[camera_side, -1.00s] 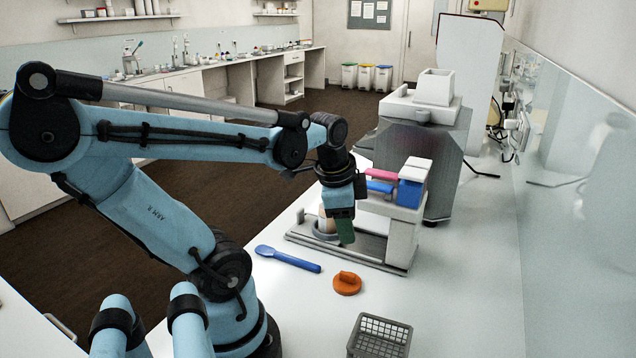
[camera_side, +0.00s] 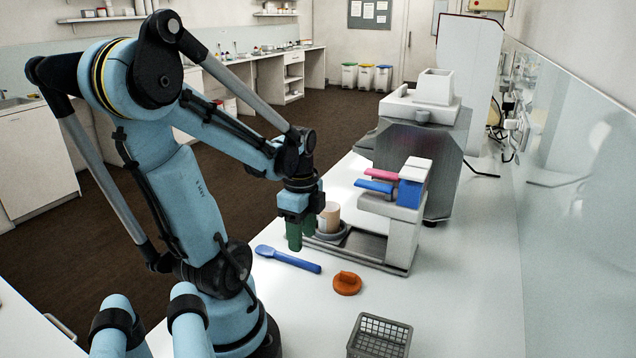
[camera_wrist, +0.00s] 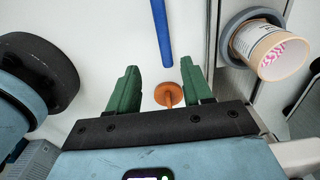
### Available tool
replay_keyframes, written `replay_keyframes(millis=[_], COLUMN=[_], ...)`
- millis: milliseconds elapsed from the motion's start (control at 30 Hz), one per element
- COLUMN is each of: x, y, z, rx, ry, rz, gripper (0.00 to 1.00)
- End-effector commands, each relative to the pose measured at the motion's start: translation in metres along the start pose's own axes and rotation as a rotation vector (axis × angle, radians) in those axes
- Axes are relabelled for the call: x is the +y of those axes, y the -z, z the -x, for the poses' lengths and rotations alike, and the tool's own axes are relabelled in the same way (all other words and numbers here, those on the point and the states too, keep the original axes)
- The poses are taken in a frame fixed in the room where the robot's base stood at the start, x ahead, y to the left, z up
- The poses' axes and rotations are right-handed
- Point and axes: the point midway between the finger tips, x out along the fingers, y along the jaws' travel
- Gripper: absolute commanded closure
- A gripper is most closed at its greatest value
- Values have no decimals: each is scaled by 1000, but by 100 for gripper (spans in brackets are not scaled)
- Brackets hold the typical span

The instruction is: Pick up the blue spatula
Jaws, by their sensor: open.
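The blue spatula (camera_side: 287,260) lies flat on the white counter in the side view, its broad end to the left and its handle to the right. In the wrist view its blue handle (camera_wrist: 162,35) shows beyond the fingertips, between them sideways; the broad end is out of view there. My gripper (camera_side: 301,232) has green fingers pointing down and appears above the counter near the spatula.
An orange lid with a raised grip (camera_side: 347,283) lies on the counter near the handle end. A beige cup (camera_side: 329,217) stands on the machine's base (camera_side: 385,253) beside my gripper. A grey basket (camera_side: 380,337) is at the front.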

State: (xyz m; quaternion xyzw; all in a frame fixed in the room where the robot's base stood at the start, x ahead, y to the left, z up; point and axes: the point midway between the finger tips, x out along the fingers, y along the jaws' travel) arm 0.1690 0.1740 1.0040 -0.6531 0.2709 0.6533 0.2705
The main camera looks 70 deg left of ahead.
Motion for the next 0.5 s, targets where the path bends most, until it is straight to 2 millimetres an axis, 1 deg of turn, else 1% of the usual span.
replay_keyframes(millis=[33,167,500], x=[-1,-1,-3], y=[0,0,-1], z=[-5,-14,-26], rx=[0,0,0], ry=[0,1,0], rz=[0,0,1], gripper=[50,50,50])
